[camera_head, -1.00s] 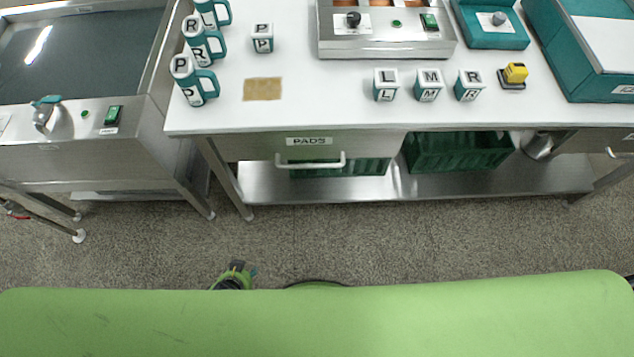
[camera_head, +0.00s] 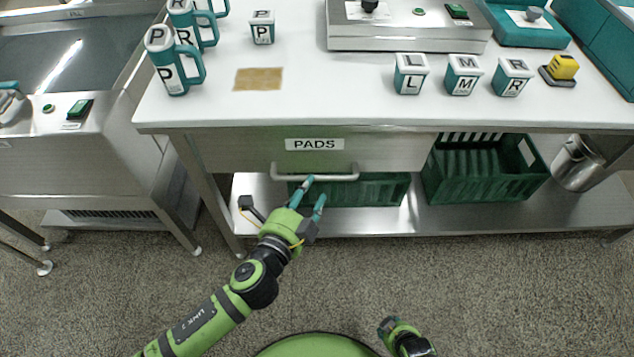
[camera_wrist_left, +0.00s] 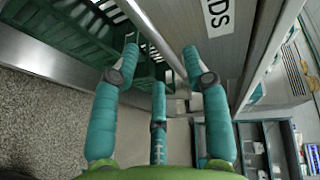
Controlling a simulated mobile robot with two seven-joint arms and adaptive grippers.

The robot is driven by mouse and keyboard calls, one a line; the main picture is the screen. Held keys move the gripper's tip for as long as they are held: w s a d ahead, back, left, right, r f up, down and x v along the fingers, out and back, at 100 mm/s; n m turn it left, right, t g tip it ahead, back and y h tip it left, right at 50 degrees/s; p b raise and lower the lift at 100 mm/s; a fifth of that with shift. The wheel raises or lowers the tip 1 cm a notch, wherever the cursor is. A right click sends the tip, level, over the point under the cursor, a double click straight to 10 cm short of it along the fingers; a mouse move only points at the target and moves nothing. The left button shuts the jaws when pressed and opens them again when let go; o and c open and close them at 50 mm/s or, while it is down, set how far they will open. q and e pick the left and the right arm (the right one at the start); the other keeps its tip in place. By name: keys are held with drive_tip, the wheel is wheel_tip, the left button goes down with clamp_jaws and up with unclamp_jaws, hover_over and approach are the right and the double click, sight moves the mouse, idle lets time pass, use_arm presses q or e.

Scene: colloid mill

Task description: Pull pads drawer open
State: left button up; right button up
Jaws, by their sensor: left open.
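The pads drawer (camera_head: 380,152) is a steel front under the white table top, labelled PADS. It looks shut, flush below the table edge. Its pale bar handle (camera_head: 335,177) runs along the lower edge of the front. My left gripper (camera_head: 314,190) is open, with its teal fingertips at the left half of the handle. In the left wrist view, the handle (camera_wrist_left: 155,36) runs in the gap between the spread fingers of my left gripper (camera_wrist_left: 159,58). I cannot tell whether they touch it. No right gripper fingers show; only a part of my right arm shows at the bottom.
Green crates (camera_head: 480,172) stand on the steel lower shelf (camera_head: 420,218) below the drawer. A steel table leg (camera_head: 205,190) is left of my left gripper. Mugs, lettered blocks and a brown pad (camera_head: 258,79) are on the table (camera_head: 330,92). Floor in front is free.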

sight(317, 179)
use_arm(q)
drive_tip(key=x, duration=0.5)
drive_tip(key=shift+w+d+f, duration=0.1)
drive_tip(key=shift+w+d, duration=0.05)
drive_tip(key=shift+w, duration=0.05)
clamp_jaws()
